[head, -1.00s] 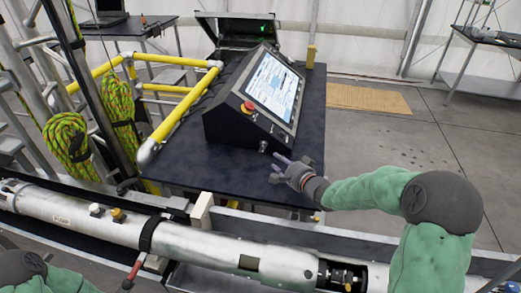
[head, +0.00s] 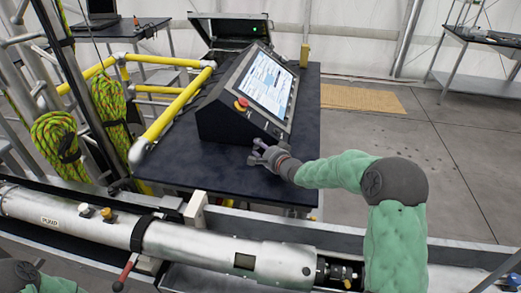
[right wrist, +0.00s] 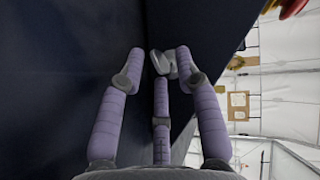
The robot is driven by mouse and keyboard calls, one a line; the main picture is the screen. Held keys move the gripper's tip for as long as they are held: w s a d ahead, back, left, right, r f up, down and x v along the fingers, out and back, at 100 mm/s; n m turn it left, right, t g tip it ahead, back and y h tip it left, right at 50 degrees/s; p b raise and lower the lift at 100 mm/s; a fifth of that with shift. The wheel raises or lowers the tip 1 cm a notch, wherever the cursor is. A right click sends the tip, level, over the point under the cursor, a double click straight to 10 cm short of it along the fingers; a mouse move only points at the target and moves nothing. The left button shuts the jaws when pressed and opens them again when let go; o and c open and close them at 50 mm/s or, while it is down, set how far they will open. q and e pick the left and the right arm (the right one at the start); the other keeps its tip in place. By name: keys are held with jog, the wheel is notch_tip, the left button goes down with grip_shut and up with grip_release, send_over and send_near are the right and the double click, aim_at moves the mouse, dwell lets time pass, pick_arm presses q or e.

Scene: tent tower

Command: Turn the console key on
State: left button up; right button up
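The console (head: 225,125) is a dark sloped box with a lit screen (head: 266,82) on the table. Its silver key (right wrist: 160,62) shows in the right wrist view, between my fingertips; in the head view my fingers mostly cover that spot. My right gripper (head: 259,152) is at the console's lower front corner. In the right wrist view the right gripper (right wrist: 160,70) has its purple fingers spread around the key, with a gap at the left finger. I cannot tell whether the right finger touches it. My left gripper is out of view; only part of that arm shows.
A red emergency knob (head: 241,104) sits on the console's face, near the key. The dark tabletop (head: 190,164) is clear in front of the console. A long silver cylinder (head: 200,246) lies along the near side. Yellow rails (head: 180,105) stand left.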

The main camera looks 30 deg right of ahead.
grip_shut()
jog(key=shift+f+m+t, duration=0.15)
jog(key=shift+m+t, duration=0.25)
jog(key=shift+t, duration=0.1)
grip_release()
jog(key=s, duration=0.4)
jog(key=s+d+r, duration=0.1)
jog(key=s, duration=0.6)
jog(key=shift+s+d+r, duration=0.25)
jog(key=shift+s+r, duration=0.15)
